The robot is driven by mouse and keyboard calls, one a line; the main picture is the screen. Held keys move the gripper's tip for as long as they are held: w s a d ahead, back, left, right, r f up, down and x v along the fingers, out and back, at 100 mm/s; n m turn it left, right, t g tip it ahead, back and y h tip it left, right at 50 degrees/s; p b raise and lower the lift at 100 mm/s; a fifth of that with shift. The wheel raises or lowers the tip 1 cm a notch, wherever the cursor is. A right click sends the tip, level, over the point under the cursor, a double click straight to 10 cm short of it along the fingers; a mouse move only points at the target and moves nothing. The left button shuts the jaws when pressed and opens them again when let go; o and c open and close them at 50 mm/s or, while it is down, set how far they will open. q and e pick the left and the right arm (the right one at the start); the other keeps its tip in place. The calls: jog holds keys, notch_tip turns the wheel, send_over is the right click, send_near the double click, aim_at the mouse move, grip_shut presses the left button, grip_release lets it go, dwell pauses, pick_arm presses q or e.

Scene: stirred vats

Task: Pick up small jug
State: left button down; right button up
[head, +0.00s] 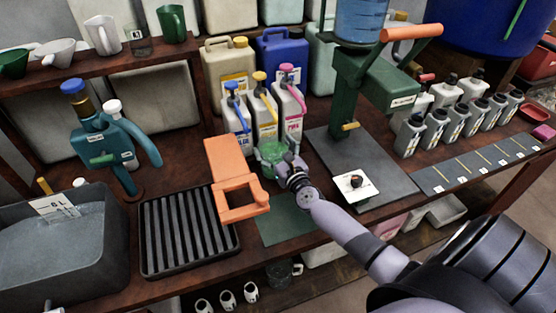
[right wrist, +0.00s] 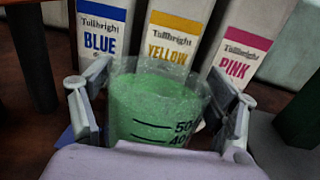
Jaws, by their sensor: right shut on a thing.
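A clear small jug (head: 270,152) with green contents and black graduation marks stands in front of the three dye bottles in the head view. In the right wrist view the jug (right wrist: 155,105) sits between the two fingers of my right gripper (right wrist: 160,125), one on each side. My right gripper (head: 282,164) is shut on the jug in the head view. The jug looks upright; its base is hidden, so I cannot tell whether it touches the surface below. My left gripper is not in view.
Bottles labelled blue (right wrist: 101,40), yellow (right wrist: 172,40) and pink (right wrist: 238,55) stand close behind. An orange stand (head: 228,165) and a black ribbed tray (head: 190,264) are left. A green dispenser (head: 350,95) stands right. A grey water basin (head: 100,270) is far left.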

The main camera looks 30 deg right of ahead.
jog(key=c, duration=0.8)
jog(key=shift+r, duration=0.15)
